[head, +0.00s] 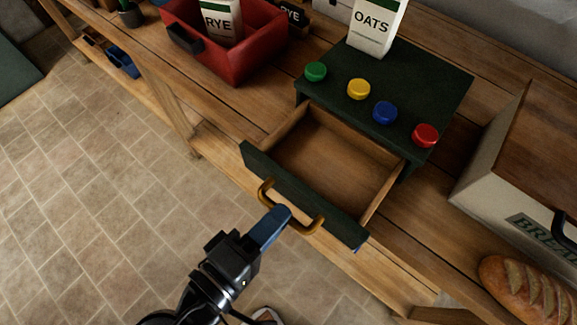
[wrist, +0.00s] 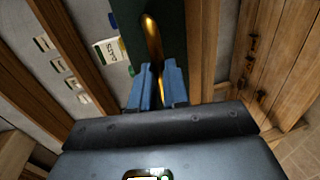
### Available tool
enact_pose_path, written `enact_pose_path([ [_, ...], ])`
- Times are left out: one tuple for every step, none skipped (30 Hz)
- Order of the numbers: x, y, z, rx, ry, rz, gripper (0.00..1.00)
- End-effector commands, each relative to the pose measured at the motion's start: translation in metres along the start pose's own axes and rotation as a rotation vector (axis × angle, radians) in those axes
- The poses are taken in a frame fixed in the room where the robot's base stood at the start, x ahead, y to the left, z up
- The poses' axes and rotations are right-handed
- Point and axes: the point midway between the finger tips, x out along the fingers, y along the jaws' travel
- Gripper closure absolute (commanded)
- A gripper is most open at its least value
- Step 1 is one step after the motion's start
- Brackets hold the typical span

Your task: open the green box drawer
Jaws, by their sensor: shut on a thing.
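The dark green box (head: 440,78) stands on the wooden bench, with several coloured knobs along its top front edge. Its drawer (head: 318,160) is pulled well out, and its wooden inside looks empty. The drawer's brass handle (head: 306,226) is on the green front panel. My gripper (head: 276,222) is shut on the handle; in the wrist view its blue fingers (wrist: 158,88) close around the brass bar (wrist: 152,45). The exact contact is partly hidden by the fingers.
An oats carton (head: 376,28) stands on the box. A red bin (head: 245,58) with a rye carton is at the left. A bread box (head: 525,165) and a loaf (head: 522,290) are at the right. Tiled floor (head: 90,190) is clear in front.

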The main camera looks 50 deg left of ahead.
Motion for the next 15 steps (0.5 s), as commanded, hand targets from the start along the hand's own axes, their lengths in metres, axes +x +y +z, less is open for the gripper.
enact_pose_path([
  [-0.0005,-0.0013,0.0,0.0,0.001,-0.002,1.0],
  [-0.0005,-0.0012,0.0,0.0,0.001,-0.002,1.0],
  [-0.0003,-0.0012,-0.0001,0.0,0.001,-0.002,1.0],
  [-0.0003,-0.0012,-0.0001,0.0,0.001,-0.002,1.0],
  [-0.0002,-0.0012,-0.0001,0.0,0.001,-0.002,1.0],
  [-0.0002,-0.0012,-0.0001,0.0,0.001,-0.002,1.0],
  [-0.0001,-0.0012,-0.0001,0.0,0.001,-0.002,1.0],
  [-0.0001,-0.0012,-0.0001,0.0,0.001,-0.002,0.84],
  [0.0,-0.0012,-0.0001,0.0,0.001,-0.002,0.81],
  [0.0,-0.0011,-0.0001,0.0,0.001,-0.002,0.78],
  [0.0001,-0.001,-0.0001,0.0,0.001,-0.002,0.75],
  [0.0001,-0.0009,-0.0001,0.0,0.001,-0.001,0.71],
  [0.0001,-0.0008,-0.0001,0.0,0.001,-0.001,0.68],
  [0.0001,-0.0007,-0.0001,0.0,0.001,-0.001,0.65],
  [0.0002,-0.0006,-0.0001,0.0,0.001,-0.001,0.61],
])
